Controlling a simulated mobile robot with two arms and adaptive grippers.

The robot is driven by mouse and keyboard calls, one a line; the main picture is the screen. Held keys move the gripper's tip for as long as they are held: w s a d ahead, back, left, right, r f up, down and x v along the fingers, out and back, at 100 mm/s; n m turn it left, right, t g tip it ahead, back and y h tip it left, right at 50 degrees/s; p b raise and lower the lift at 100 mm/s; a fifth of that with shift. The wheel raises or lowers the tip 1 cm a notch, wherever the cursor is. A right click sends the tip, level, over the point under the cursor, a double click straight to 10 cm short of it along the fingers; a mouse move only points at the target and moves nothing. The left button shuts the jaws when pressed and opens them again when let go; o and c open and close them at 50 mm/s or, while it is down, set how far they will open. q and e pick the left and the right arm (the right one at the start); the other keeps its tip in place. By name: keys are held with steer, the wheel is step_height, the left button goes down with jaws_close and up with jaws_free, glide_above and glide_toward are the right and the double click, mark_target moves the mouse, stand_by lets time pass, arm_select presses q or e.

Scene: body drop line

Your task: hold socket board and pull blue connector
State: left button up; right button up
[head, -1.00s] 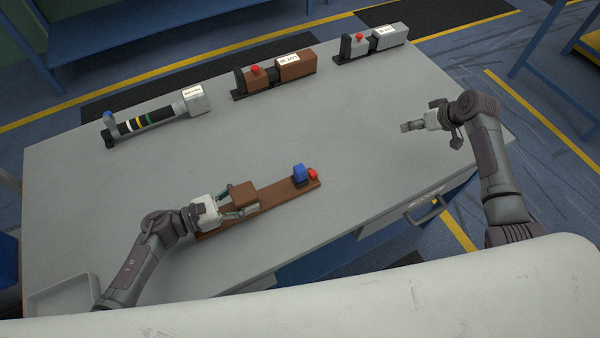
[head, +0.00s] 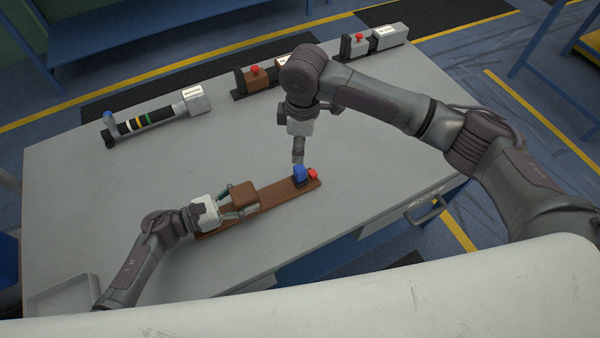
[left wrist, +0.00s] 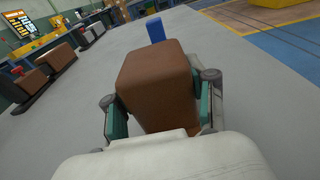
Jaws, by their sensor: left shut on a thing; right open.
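The socket board (head: 268,204) is a long brown board lying on the grey table. My left gripper (head: 240,207) is shut on the brown block (head: 243,194) at the board's left part; in the left wrist view the block (left wrist: 155,85) sits between the two fingers. My right gripper (head: 298,160) is open, pointing down just above and behind the blue connector. Whether it touches the connector cannot be told.
Along the back of the table stand a black striped cylinder unit (head: 150,117), a brown unit with a red button (head: 255,80), partly hidden by my right arm, and a grey unit (head: 375,42). A shallow tray (head: 62,295) lies at the front left. The middle table is clear.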

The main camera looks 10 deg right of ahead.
mark_target(300, 168)
steer(key=shift+s+f+h, duration=0.2)
steer(key=shift+s+h, duration=0.1)
steer(key=shift+s, duration=0.1)
steer(key=shift+f, duration=4.4)
jaws_close()
